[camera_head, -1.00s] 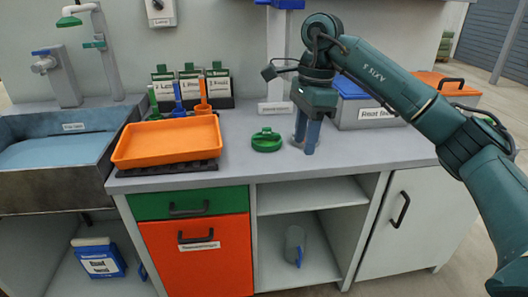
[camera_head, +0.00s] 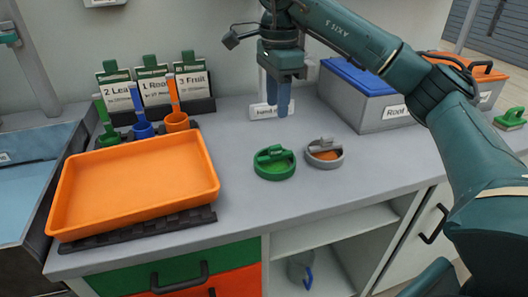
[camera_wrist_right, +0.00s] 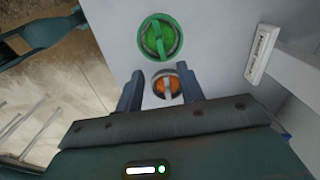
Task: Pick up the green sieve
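The green sieve (camera_head: 274,162) is a round, shallow piece with a raised green grip across its top. It lies flat on the grey counter, right of the orange tray. It also shows near the top of the right wrist view (camera_wrist_right: 160,37). A similar grey sieve (camera_head: 324,153) with an orange inside sits close to its right; the right wrist view shows it between the fingertips (camera_wrist_right: 167,88). My right gripper (camera_head: 277,108) points down above the counter, behind the green sieve and apart from it. Its fingers are spread and empty. My left gripper is not in view.
The orange tray (camera_head: 140,184) sits on a dark mat at the left. Green, blue (camera_head: 143,128) and orange scoops stand behind it with labelled cards. A grey box with a blue lid (camera_head: 358,76) stands at the back right. The counter in front of the sieves is clear.

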